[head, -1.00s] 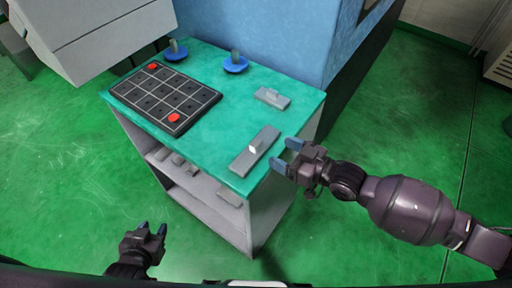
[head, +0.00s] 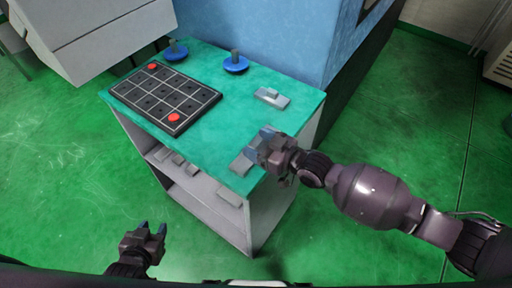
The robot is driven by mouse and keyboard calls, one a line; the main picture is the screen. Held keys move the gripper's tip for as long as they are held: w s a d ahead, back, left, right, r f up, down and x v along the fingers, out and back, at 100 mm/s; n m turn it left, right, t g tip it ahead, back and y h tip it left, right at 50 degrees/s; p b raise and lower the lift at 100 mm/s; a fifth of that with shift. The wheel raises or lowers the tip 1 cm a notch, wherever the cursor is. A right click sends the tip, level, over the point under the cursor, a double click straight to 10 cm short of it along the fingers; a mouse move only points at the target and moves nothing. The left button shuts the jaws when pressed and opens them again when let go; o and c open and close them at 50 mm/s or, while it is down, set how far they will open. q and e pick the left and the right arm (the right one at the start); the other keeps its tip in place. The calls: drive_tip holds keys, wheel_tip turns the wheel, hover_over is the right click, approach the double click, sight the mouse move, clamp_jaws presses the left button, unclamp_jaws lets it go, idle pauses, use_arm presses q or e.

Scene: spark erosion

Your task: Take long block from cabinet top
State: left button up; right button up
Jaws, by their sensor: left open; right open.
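The long block (head: 241,166) is a grey bar lying flat on the teal cabinet top (head: 215,136) near its front right edge. The gripper hides the small raised piece and much of the far half of the block. Whether the fingers touch it I cannot tell. My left gripper (head: 152,229) is open and empty, low in front of the cabinet, away from the block.
A shorter grey block (head: 272,98) lies behind the long block. A black grid tray (head: 165,97) with red discs is at the left. Two blue round pieces (head: 236,64) with grey posts stand at the back. Grey blocks (head: 177,162) lie on the shelf below. A blue wall rises behind.

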drive_tip(key=c, duration=1.1)
drive_tip(key=shift+c, duration=0.8)
drive_tip(key=shift+r, duration=0.15)
